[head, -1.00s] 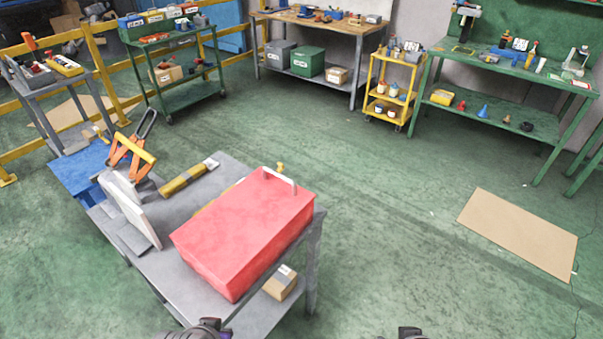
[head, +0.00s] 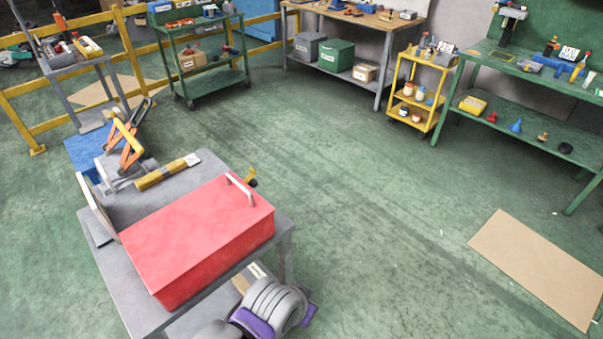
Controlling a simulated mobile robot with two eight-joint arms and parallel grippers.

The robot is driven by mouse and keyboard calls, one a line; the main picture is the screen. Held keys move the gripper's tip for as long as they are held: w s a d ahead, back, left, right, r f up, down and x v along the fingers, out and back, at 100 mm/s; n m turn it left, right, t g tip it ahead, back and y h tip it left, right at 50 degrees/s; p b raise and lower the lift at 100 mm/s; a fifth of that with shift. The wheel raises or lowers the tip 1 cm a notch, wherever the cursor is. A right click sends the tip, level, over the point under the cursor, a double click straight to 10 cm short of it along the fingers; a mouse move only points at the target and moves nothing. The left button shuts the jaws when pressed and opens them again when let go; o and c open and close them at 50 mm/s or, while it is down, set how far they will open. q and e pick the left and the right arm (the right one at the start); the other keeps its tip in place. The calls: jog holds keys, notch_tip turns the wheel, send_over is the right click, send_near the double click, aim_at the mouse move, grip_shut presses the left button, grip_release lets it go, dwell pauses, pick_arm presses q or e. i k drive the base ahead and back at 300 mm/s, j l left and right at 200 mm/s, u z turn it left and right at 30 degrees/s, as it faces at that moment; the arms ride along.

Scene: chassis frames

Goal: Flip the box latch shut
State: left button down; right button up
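The red box (head: 190,235) sits on the grey table (head: 110,270) at the lower left, its flat red lid down. A pale bar (head: 240,188), shaped like a handle, stands at the lid's far right edge. I cannot tell whether it is the latch, and no other latch shows clearly. A grey and purple part of my arm (head: 272,308) is at the bottom edge, in front of the table. Neither gripper's fingers show.
A small yellow and dark object (head: 250,178) is just beyond the bar.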

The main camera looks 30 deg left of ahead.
aim_at(253, 183)
jog(key=i+l, duration=0.2)
jog(key=i, duration=0.25)
jog(key=i+l+u, duration=0.15)
jog(key=i, duration=0.3)
jog(key=i+l, duration=0.2)
jog(key=i, duration=0.2)
jog(key=i+j+u, duration=0.1)
jog(key=u, duration=0.3)
jog(key=i+u, duration=0.55)
jog(key=u, duration=0.25)
jog(key=i+l+u, duration=0.2)
jog(key=u, duration=0.15)
jog(key=i+u, duration=0.5)
jog(key=u, duration=0.2)
jog(key=i+l+u, duration=0.1)
jog(key=u, duration=0.25)
jog(key=i, duration=0.1)
